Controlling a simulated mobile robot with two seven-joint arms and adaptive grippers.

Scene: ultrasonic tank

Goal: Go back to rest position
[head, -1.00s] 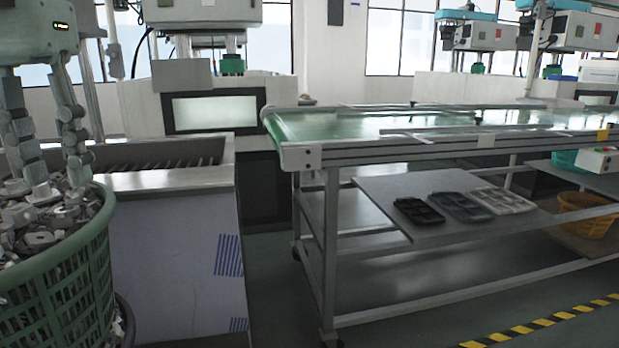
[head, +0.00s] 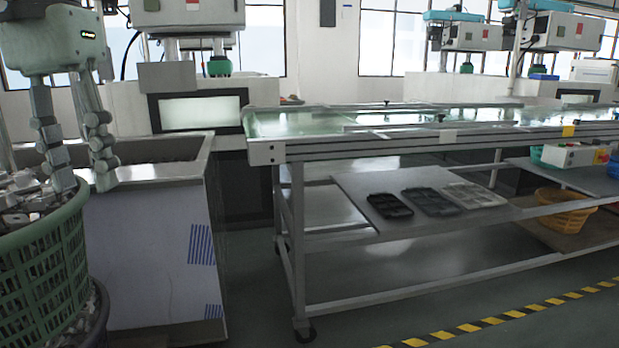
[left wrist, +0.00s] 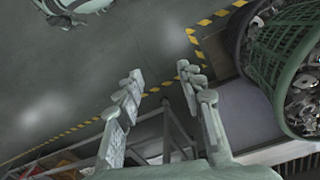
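My left gripper (head: 82,184) hangs at the left of the head view, fingers pointing down, beside the rim of the green basket (head: 40,275). The basket is heaped with grey metal parts (head: 28,205). In the left wrist view the two fingers (left wrist: 158,84) stand apart with nothing between them, above the floor. The green basket (left wrist: 285,55) shows there at the right, clear of the fingers. My right gripper is in neither view.
A steel tank (head: 150,250) stands behind my left gripper. A conveyor table (head: 420,145) stands to the right, with black trays (head: 390,205) on its lower shelf. Open floor with a yellow-black stripe (head: 500,317) lies in front.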

